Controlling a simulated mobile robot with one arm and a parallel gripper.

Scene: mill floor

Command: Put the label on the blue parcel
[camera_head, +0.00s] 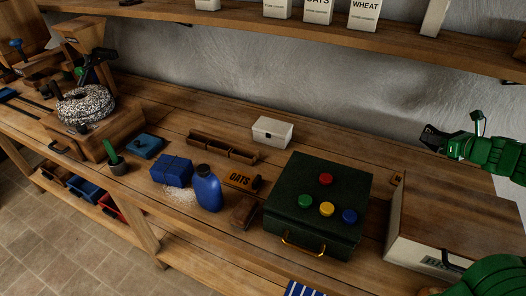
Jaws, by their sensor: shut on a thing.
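The blue parcel (172,170) is a small box on the bench, just left of a blue bottle (207,190). No label can be made out on its visible faces. My gripper (427,139) is at the right, black on a green arm, above the bench and far from the parcel. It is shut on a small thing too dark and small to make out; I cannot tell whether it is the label.
A dark green case (318,236) with coloured knobs stands between my gripper and the parcel. A shelf (300,25) runs above. White powder lies by the parcel.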

